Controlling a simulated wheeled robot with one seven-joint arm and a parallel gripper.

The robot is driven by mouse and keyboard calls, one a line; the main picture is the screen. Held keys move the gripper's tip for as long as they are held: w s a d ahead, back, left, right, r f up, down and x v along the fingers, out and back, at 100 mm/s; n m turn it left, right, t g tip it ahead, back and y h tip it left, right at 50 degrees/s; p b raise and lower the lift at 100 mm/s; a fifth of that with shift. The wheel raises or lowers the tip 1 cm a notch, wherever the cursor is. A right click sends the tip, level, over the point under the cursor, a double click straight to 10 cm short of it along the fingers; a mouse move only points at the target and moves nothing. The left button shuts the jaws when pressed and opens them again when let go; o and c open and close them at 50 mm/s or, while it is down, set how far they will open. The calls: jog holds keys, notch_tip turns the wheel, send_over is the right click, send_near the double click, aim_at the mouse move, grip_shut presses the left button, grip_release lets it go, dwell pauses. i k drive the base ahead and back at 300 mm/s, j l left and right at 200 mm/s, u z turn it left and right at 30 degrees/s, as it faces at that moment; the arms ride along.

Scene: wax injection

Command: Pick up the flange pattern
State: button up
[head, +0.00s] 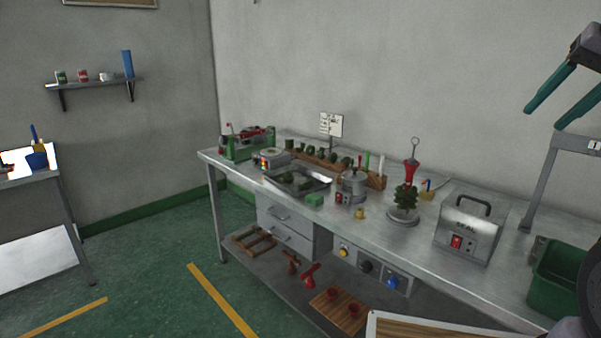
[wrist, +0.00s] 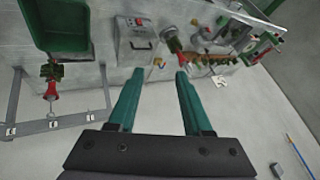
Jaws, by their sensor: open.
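Several small dark green wax pieces stand in a row on a wooden rack (head: 327,167) at the back of the steel bench. More green pieces lie in a shallow metal tray (head: 318,188) in front of it. I cannot tell which piece is the flange pattern at this size. My gripper (head: 546,116) is open and empty, high at the right, well away from these pieces. In the wrist view my gripper (wrist: 160,74) shows two parted green fingers, with the bench beyond them.
The bench (head: 425,237) also holds a metal pot (head: 351,187), a green wax tree (head: 406,197) on a round base, a SEAL machine (head: 470,228) and a green bin (head: 562,278). A grey post frame (head: 541,185) stands at the right. Floor in front is open.

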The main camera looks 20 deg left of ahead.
aim_at(288, 175)
jog(key=i+j+z, duration=0.1)
jog(key=j, duration=0.35)
jog(key=i+j, duration=0.2)
jog(key=j, duration=0.3)
jog(key=i+j+z, duration=0.15)
jog(key=j, duration=0.3)
jog(key=i+j+z, duration=0.1)
jog(key=j, duration=0.4)
jog(key=i+j, duration=0.1)
jog(key=j, duration=0.4)
jog(key=i+j, duration=0.1)
jog(key=j, duration=0.4)
jog(key=i+j, duration=0.15)
jog(key=j, duration=0.35)
jog(key=i+j, duration=0.1)
jog(key=j, duration=0.4)
jog(key=z, duration=0.05)
